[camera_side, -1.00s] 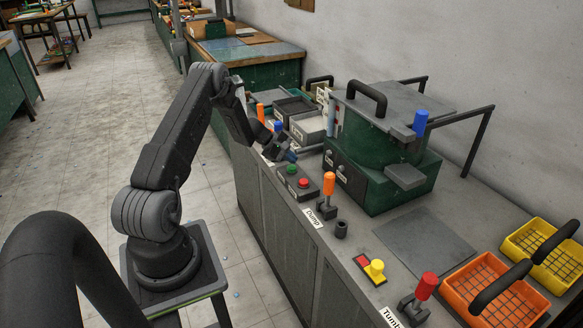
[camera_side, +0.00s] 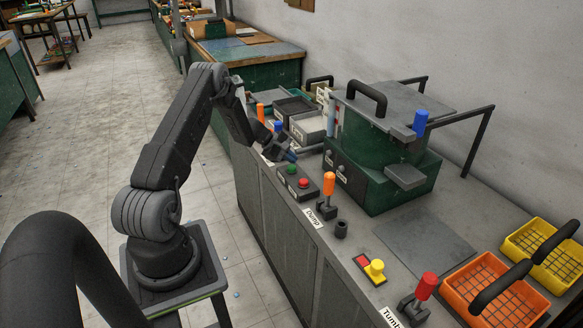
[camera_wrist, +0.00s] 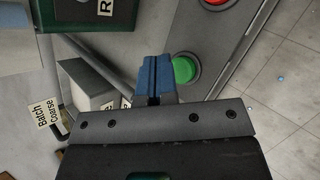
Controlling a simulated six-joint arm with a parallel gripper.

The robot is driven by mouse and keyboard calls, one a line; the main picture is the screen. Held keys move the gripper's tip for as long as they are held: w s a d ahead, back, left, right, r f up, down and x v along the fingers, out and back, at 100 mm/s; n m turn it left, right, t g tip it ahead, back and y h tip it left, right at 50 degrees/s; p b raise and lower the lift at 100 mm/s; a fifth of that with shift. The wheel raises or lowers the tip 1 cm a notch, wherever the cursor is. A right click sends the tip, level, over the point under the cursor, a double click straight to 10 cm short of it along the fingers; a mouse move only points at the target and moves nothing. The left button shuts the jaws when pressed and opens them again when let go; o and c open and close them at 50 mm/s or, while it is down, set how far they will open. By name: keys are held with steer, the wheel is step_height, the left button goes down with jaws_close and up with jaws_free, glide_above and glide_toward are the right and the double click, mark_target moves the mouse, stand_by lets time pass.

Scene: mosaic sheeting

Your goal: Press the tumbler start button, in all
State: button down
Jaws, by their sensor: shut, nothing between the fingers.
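A grey button box (camera_side: 312,192) on the bench carries a green button (camera_side: 291,169) and a red button (camera_side: 303,183). My gripper (camera_side: 290,156) is shut and empty beside the box's far end, close to the green button. In the wrist view, the blue fingertips (camera_wrist: 152,72) are together just left of the green button (camera_wrist: 184,69); whether they touch it I cannot tell. The red button (camera_wrist: 215,2) is partly cut off at the top edge. Neither button bears a readable name.
A green machine (camera_side: 375,170) stands right of the box. An orange lever (camera_side: 329,184) by the "Dump" label (camera_side: 315,218), a yellow button (camera_side: 376,267) and a red-topped lever (camera_side: 427,286) line the bench's front. Orange (camera_side: 454,285) and yellow baskets (camera_side: 506,243) are at right.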

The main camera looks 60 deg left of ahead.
mark_target(291, 167)
steer(key=shift+f, duration=0.1)
steer(key=shift+f, duration=0.35)
steer(key=shift+f, duration=0.55)
stand_by(0.6)
steer(key=shift+r, duration=1)
steer(key=shift+r, duration=0.1)
steer(key=shift+r, duration=2.4)
